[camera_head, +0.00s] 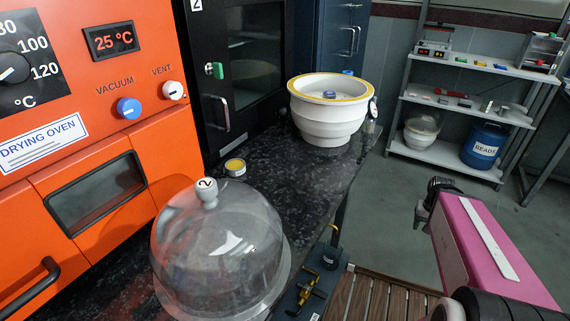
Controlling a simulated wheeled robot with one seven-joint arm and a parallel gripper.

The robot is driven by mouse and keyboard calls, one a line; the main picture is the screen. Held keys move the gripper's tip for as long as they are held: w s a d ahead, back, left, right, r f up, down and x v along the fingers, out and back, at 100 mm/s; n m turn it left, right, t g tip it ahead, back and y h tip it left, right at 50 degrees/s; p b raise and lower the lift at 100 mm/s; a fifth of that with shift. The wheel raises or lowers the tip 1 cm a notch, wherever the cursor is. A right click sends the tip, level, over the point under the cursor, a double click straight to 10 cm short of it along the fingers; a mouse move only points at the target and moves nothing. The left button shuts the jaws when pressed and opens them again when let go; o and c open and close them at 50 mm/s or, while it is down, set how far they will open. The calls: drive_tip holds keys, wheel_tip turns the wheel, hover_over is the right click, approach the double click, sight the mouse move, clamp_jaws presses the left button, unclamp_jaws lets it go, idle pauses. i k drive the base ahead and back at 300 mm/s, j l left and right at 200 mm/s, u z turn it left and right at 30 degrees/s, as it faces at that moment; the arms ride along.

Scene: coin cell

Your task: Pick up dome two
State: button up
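Dome two is a clear, transparent dome (222,258) with a white knob on top marked "2". It stands upright on the dark speckled worktop at the front, in the lower middle-left of the head view. Its lower edge is partly cut off by the picture's bottom. My pink arm comes in from the lower right. My gripper (428,208) is the dark part at the arm's far end, well to the right of the dome and apart from it. Its fingers are small and partly hidden, so I cannot tell whether they are open.
An orange drying oven (85,200) stands left, close behind the dome. A small yellow-topped tin (235,167) sits behind the dome. A white ribbed vessel (333,128) stands farther back. Shelves (470,100) stand across the open floor.

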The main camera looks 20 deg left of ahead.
sight(219, 249)
drive_tip(key=k+l, duration=0.85)
drive_tip(key=l, duration=0.25)
drive_tip(key=u, duration=0.45)
drive_tip(key=k+u, duration=0.1)
drive_tip(key=u, duration=0.35)
drive_tip(key=l+u, duration=0.1)
drive_tip(key=u, duration=0.35)
drive_tip(key=k+u, duration=0.1)
drive_tip(key=u, duration=0.8)
